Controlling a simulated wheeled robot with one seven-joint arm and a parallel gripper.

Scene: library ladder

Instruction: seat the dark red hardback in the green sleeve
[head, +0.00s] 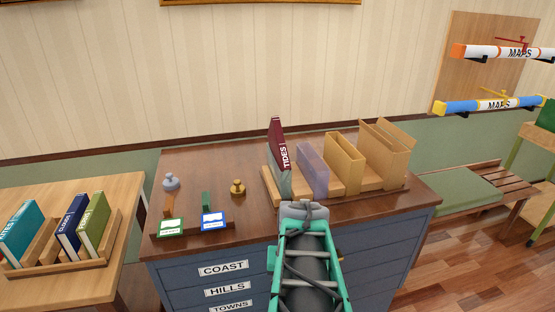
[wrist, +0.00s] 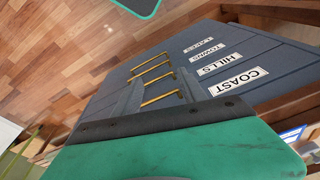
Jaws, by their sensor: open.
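The dark red hardback (head: 277,141), its spine marked TIDES, stands upright with a slight lean in the grey-green sleeve (head: 285,184) at the left end of the wooden rack. Its upper part rises well above the sleeve; its lower part is hidden inside, so I cannot tell how deep it sits. My gripper (wrist: 159,93) is open and empty in the wrist view, with drawer fronts and brass handles beyond its fingers. In the head view my arm is in front of the cabinet, below the rack, and the fingers cannot be made out. The gripper is apart from the book.
A purple sleeve (head: 312,171), an ochre sleeve (head: 344,164) and a wide tan holder (head: 386,153) stand right of the green sleeve. A grey knob (head: 171,181), a brass knob (head: 238,188) and small cards occupy the cabinet top's left. A side table (head: 130,192) holds several books.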

